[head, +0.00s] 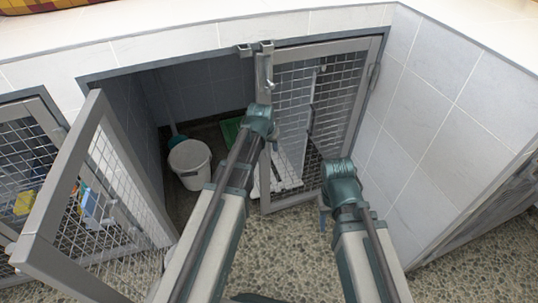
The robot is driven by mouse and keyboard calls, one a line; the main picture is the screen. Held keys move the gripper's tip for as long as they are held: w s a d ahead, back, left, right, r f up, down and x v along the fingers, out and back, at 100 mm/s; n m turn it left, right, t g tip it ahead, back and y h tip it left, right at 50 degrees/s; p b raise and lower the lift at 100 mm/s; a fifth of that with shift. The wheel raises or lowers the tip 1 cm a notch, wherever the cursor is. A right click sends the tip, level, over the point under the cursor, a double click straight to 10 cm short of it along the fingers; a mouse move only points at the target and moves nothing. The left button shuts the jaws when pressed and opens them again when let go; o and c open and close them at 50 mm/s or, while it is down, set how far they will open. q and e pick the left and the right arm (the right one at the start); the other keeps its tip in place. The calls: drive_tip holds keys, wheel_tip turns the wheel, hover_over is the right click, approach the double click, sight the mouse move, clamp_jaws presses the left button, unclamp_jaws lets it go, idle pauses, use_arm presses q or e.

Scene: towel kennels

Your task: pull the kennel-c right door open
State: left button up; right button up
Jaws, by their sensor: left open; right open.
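The kennel in the middle has two grey-framed wire mesh doors. Its right door (355,100) stands in the right half of the opening and looks closed or nearly so. A grey metal latch piece (267,47) shows at its upper left corner. The left door (65,190) is swung out wide toward me. My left gripper (259,112) is in front of the right door's left edge, open and empty; its fingertips are mostly hidden, and I cannot tell whether it touches the frame. My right gripper (340,170) is open and empty, before the door's lower right part.
Inside the kennel stand a white bucket (190,162) and a green item (231,130). A tiled wall (440,110) closes off the right side. Another mesh door (25,150) is at far left. The pebbled floor (470,255) is clear at lower right.

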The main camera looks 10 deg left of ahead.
use_arm(q)
drive_tip(key=shift+w+f+b, duration=0.25)
drive_tip(key=shift+f+b, duration=0.05)
drive_tip(key=shift+f, duration=0.3)
clamp_jaws()
idle(1.1)
